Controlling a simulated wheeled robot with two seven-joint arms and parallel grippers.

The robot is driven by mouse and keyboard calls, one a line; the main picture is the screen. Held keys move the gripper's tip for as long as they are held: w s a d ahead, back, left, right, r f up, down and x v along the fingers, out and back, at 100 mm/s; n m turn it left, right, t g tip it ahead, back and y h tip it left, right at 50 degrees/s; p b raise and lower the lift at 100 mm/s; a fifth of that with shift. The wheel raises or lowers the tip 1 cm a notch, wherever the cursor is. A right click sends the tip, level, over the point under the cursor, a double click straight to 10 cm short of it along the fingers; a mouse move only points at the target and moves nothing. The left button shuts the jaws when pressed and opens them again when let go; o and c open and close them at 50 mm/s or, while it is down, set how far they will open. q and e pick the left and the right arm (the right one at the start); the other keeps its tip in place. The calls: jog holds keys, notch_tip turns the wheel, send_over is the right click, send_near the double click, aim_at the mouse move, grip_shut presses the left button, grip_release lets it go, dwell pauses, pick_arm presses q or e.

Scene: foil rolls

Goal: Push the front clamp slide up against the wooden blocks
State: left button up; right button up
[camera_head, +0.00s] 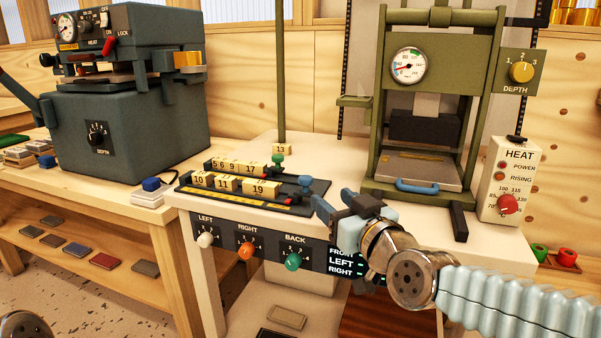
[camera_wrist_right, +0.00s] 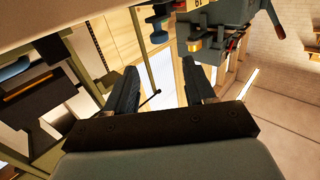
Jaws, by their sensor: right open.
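The front clamp slide with its blue knob (camera_head: 305,185) stands at the right end of the front row on the dark tray (camera_head: 245,206). The wooden blocks 10 (camera_head: 198,179), 11 (camera_head: 226,184) and 19 (camera_head: 264,188) lie in that front row, with a small gap between 19 and the blue knob. My right gripper (camera_head: 333,204) is open, just right of and nearer than the blue knob; I cannot tell whether it touches. Its two fingers also show, apart and empty, in the right wrist view (camera_wrist_right: 160,92). My left gripper is out of view.
A back row of blocks (camera_head: 238,166) has a green knob (camera_head: 277,160) at its right. Block 13 (camera_head: 282,148) stands by the green post. The olive press (camera_head: 420,110) rises at right. A panel with knobs (camera_head: 265,247) hangs below the table edge.

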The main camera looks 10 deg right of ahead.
aim_at(309, 180)
jog(key=w, duration=0.4)
jog(key=w+a+p, duration=0.1)
jog(key=w, duration=0.3)
jog(key=w+a, duration=0.1)
jog(key=w, duration=0.3)
jog(key=shift+a+f+p, duration=0.1)
jog(key=shift+a+p, duration=0.1)
jog(key=shift+p, duration=0.1)
grip_shut()
